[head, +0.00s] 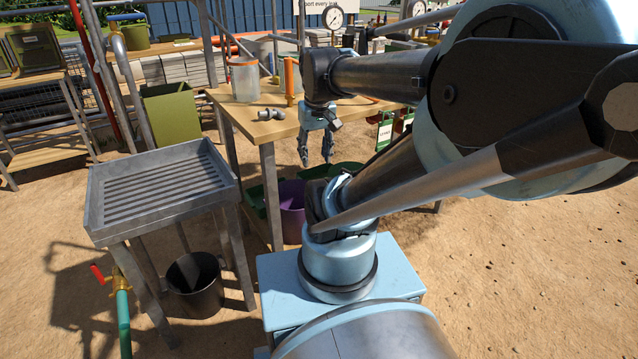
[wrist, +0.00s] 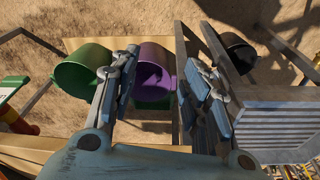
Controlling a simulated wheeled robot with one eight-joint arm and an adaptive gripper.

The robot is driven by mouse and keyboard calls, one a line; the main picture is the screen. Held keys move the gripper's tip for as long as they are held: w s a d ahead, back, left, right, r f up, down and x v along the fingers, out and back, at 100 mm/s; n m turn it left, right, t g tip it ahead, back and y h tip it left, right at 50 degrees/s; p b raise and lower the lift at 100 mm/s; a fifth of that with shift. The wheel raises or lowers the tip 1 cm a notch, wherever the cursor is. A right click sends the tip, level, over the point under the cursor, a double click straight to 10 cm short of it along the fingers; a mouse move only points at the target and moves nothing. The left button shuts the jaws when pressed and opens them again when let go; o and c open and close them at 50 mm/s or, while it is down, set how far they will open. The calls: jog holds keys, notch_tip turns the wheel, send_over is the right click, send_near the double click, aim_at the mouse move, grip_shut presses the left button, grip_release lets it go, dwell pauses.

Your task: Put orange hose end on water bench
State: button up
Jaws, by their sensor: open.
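An orange upright cylinder (head: 289,78) stands on a wooden table (head: 258,128) in the head view. I cannot tell whether it is the hose end. A long orange pipe or hose (head: 240,40) lies farther back. A grey metal slatted bench (head: 160,190) stands at the left beside a tap, and its slats show at the right of the wrist view (wrist: 285,125). I cannot tell which bench is the water bench. My gripper (head: 316,158) points down by the wooden table's near right edge. In the wrist view my gripper (wrist: 160,62) is open and empty, above buckets.
A purple bucket (head: 292,212) and green buckets (wrist: 82,72) are low beneath my gripper. A black bucket (head: 193,290) stands under the slatted bench. A red-handled tap (head: 112,277) is at lower left. A clear jar (head: 244,80) and grey fitting (head: 270,114) sit on the wooden table.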

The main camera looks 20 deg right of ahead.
jog(key=s+f, duration=0.4)
jog(key=f, duration=0.3)
jog(key=shift+s+m, duration=0.3)
jog(key=shift+s, duration=0.05)
jog(key=shift+w+f, duration=0.25)
jog(key=shift+w, duration=0.2)
